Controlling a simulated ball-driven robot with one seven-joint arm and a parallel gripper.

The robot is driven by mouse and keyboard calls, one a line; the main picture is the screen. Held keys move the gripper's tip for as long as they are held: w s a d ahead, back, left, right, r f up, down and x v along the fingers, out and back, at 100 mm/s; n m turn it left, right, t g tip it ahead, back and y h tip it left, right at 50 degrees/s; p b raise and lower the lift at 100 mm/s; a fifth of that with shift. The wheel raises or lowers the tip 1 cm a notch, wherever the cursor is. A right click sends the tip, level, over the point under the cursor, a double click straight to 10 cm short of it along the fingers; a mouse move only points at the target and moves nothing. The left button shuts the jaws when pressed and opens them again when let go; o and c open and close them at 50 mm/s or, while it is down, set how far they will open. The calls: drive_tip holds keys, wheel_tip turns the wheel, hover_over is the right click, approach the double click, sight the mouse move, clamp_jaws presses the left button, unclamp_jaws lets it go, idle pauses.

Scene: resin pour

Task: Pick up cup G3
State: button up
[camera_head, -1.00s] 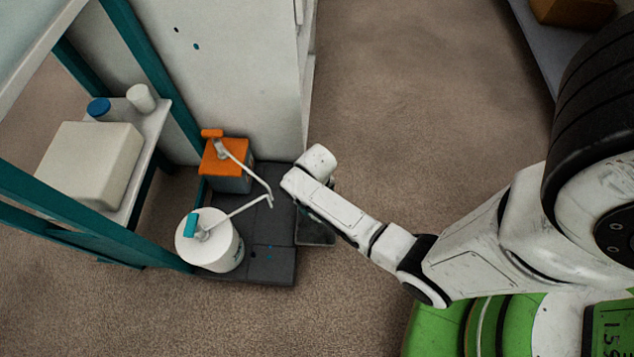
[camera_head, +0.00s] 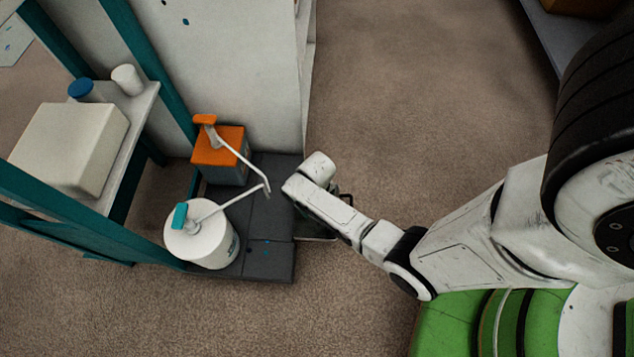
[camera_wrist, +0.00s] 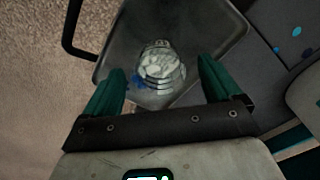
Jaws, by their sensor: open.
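A clear ribbed cup (camera_wrist: 159,68) stands in a grey metal tray (camera_wrist: 205,22) in the wrist view. No label can be read on it, so I cannot tell whether it is G3. My gripper (camera_wrist: 161,73) is open, with its teal fingers at the left and right of the cup and nothing gripped. The cup appears a little beyond the fingers, with gaps on both sides. In the head view my wrist hides the cup and the fingers. Only an edge of the tray (camera_head: 318,235) shows there.
The tray's black handle (camera_wrist: 72,30) sticks out at left in the wrist view. In the head view, a white pump tub (camera_head: 205,250) and an orange-topped pump can (camera_head: 219,147) stand on a dark platform (camera_head: 268,262) beside a teal-framed shelf. Carpet at right is open.

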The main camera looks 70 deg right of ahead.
wheel_tip(320, 180, down, 3)
drive_tip(key=shift+r+b, duration=0.2)
drive_tip(key=shift+b, duration=0.3)
drive_tip(key=c, duration=1.1)
